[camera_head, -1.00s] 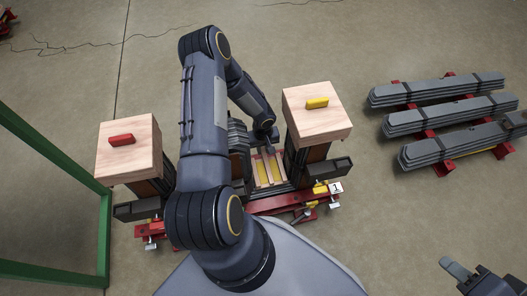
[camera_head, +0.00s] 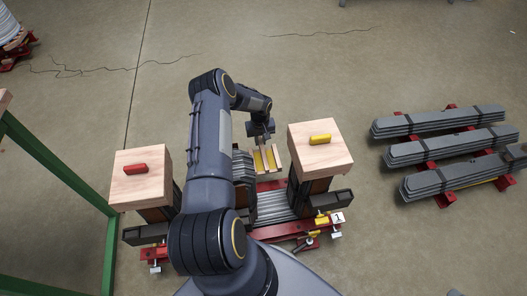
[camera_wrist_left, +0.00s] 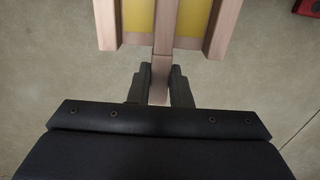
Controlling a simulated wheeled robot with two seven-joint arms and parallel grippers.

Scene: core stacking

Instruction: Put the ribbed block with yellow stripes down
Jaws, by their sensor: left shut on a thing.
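The ribbed block with yellow stripes (camera_head: 265,161) shows in the head view between the two wooden-topped posts, at the far side of the red fixture. It has pale wooden ribs with yellow strips between them. My left gripper (camera_head: 260,138) is above its far end and is shut on it. In the left wrist view the block (camera_wrist_left: 190,30) fills the top of the picture, and the two dark fingers of the left gripper (camera_wrist_left: 160,88) close on its middle wooden rib. The floor shows around the block there. My right gripper does not show clearly.
The red fixture (camera_head: 285,230) carries grey ribbed sheets (camera_head: 272,207) between a post with a red-handled wooden top (camera_head: 140,182) and one with a yellow-handled top (camera_head: 320,150). Grey bar stacks (camera_head: 440,120) lie at the right. A green frame (camera_head: 60,160) stands at the left.

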